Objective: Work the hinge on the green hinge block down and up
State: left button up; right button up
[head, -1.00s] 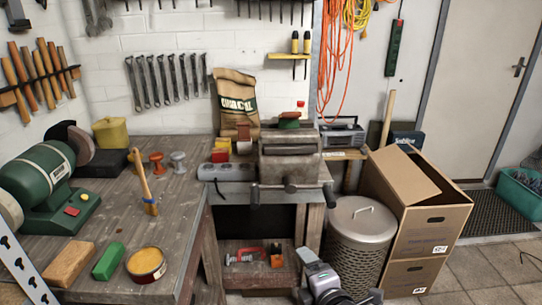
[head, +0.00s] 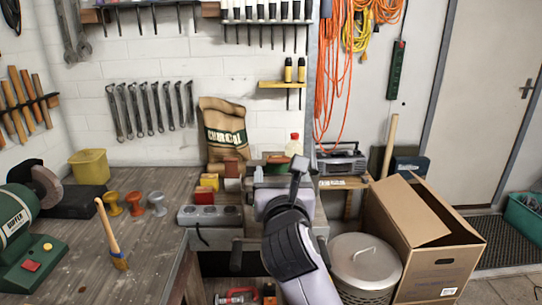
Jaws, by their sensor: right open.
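A small green block (head: 277,161), which looks like the green hinge block, sits at the vise on the bench's right part. My right gripper (head: 298,166) stands in front of it and hides much of it and of the vise. One finger shows pointing up, close to the block's right side in the picture; I cannot tell whether it touches. The gripper is open and holds nothing that I can see. The hinge's position cannot be made out. My left gripper is not in view.
A wooden-handled brush (head: 112,235) stands on the left bench. A metal bin (head: 365,262) and an open cardboard box (head: 425,235) stand at the right.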

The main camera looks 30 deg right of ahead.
aim_at(279, 161)
jog(key=shift+p+x, duration=0.3)
jog(key=shift+x, duration=3.2)
grip_shut()
